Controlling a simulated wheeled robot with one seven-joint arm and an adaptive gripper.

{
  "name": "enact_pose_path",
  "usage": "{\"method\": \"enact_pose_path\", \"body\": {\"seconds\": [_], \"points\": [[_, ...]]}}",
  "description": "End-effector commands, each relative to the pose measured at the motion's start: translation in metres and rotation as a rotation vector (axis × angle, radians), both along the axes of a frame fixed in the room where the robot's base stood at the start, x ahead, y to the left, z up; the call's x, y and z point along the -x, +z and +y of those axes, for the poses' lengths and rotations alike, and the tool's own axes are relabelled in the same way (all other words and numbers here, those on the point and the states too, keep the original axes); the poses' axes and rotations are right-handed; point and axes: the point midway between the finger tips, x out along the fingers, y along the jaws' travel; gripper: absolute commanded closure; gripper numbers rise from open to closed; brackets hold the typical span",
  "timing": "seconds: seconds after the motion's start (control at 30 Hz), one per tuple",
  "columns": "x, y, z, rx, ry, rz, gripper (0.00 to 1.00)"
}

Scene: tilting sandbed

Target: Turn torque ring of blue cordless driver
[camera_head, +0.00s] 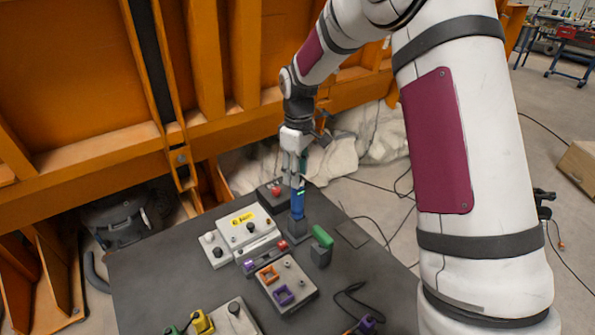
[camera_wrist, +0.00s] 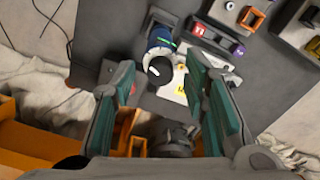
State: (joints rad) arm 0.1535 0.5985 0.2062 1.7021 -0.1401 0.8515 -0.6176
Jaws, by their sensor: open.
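The blue cordless driver (camera_head: 297,205) stands upright in a dark holder (camera_head: 298,231) near the far right of the dark table. My gripper (camera_head: 294,172) is above it, pointing down, and overlaps its top in the head view. In the wrist view the driver (camera_wrist: 159,38) shows its blue body and a pale and dark round end beyond the fingertips. My gripper (camera_wrist: 160,68) is open there, with one green-padded finger on each side and nothing held. I cannot tell the torque ring apart clearly, nor whether a finger touches the driver.
A pale control box with a yellow label (camera_head: 241,221) stands left of the driver. A dark box with a red button (camera_head: 275,190) is behind it. A green-topped block (camera_head: 322,238) is close on the right. A box with orange and purple frames (camera_head: 287,286) is in front.

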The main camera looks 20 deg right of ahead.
Motion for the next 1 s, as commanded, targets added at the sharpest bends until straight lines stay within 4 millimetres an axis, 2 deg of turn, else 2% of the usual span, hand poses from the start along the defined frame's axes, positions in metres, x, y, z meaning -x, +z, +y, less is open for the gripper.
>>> {"method": "enact_pose_path", "body": {"seconds": [0.17, 0.5, 0.7, 0.83, 1.0], "points": [[-0.001, 0.012, 0.0, 0.0, -0.001, -0.003, 0.6], [0.0, 0.078, -0.001, -0.001, 0.0, -0.004, 0.6], [0.0, 0.107, -0.001, 0.0, 0.0, -0.003, 0.6], [0.0, 0.117, -0.001, 0.0, 0.0, -0.001, 0.6], [0.0, 0.12, -0.001, 0.0, 0.0, 0.0, 0.6]]}}
